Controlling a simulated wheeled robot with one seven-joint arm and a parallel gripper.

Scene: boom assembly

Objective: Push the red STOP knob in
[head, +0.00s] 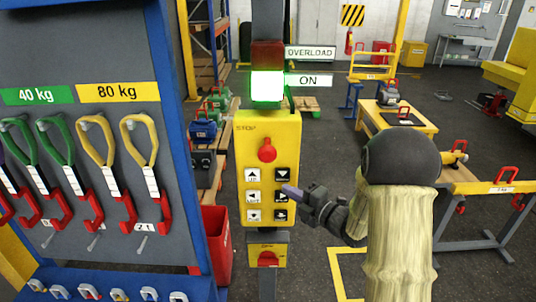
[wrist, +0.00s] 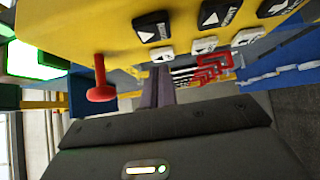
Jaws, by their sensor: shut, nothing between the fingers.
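The red STOP knob (head: 267,150) sits near the top of the yellow control box (head: 243,190), under the word STOP. In the wrist view the knob (wrist: 101,92) stands out from the yellow face (wrist: 85,25) on a red stem. My gripper (head: 287,189) is shut and empty. Its fingertips overlap the right column of black and white arrow buttons, below and right of the knob. In the wrist view the fingers (wrist: 158,90) are to the right of the knob, apart from it. I cannot tell whether the fingertips touch the box.
Above the box a lamp (head: 267,86) glows green beside the ON sign (head: 309,80). A second red knob (head: 268,259) is on a smaller yellow box below. A blue-framed rack (head: 178,120) with hanging slings stands left.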

